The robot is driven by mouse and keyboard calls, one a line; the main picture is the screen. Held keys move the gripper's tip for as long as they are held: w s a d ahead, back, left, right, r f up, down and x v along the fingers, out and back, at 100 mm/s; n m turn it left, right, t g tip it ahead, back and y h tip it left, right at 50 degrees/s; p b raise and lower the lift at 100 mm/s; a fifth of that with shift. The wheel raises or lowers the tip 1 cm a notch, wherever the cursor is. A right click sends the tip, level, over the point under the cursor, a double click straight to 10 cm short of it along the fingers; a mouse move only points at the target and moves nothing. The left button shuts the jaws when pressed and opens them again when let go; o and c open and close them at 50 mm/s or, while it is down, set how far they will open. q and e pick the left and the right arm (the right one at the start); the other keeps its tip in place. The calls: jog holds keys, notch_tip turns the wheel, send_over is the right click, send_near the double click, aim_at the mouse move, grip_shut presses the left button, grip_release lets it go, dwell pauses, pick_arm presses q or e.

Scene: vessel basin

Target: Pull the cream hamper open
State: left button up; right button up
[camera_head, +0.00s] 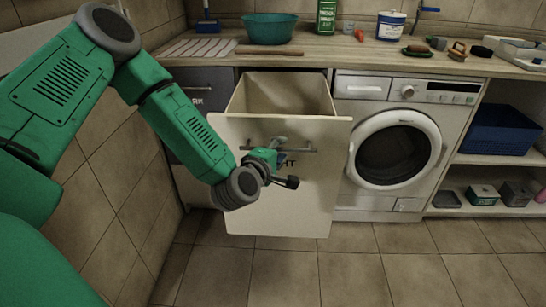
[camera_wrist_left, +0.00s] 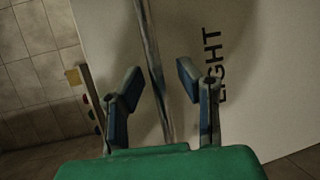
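The cream hamper (camera_head: 285,212) is slid out from under the counter, and its open top and inside show in the head view. Its front panel (camera_wrist_left: 265,90) fills much of the left wrist view, with part of a dark word ending in "GHT". A metal bar handle (camera_head: 303,150) runs across the upper front. My left gripper (camera_head: 279,168) is at the handle, in front of the panel. In the left wrist view its fingers (camera_wrist_left: 155,88) stand apart on either side of the bar (camera_wrist_left: 155,70), with visible gaps. My right gripper is not in view.
A washing machine (camera_head: 392,150) stands right of the hamper, and a dark-fronted unit (camera_head: 209,88) stands left. The counter (camera_head: 330,51) above holds a teal basin (camera_head: 270,28), bottles and brushes. The tiled floor (camera_head: 290,275) in front is clear.

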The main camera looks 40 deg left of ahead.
pick_arm(q)
jog(key=v, duration=1.1)
jog(key=shift+s+f, duration=0.1)
jog(key=shift+f, duration=0.1)
jog(key=s+d+f+m+g+h, duration=0.2)
jog(key=s+d+f+m+g, duration=0.3)
jog(key=f, duration=0.3)
jog(key=s+d+f+m+g+h, duration=0.25)
jog(key=s+f+m, duration=0.25)
jog(key=f+m, duration=0.25)
jog(key=s+a+f+m+g+y, duration=0.1)
jog(key=s+f+m+g, duration=0.2)
jog(key=s, duration=0.4)
jog(key=s+a+f+m+g+y, duration=0.1)
jog(key=s+f+m+g, duration=0.3)
jog(key=s, duration=0.3)
jog(key=shift+s+a+f+m, duration=0.2)
jog(key=shift+a+f+m, duration=0.15)
jog(key=shift+f+m, duration=0.5)
jog(key=shift+w+g, duration=0.1)
jog(key=shift+g, duration=0.15)
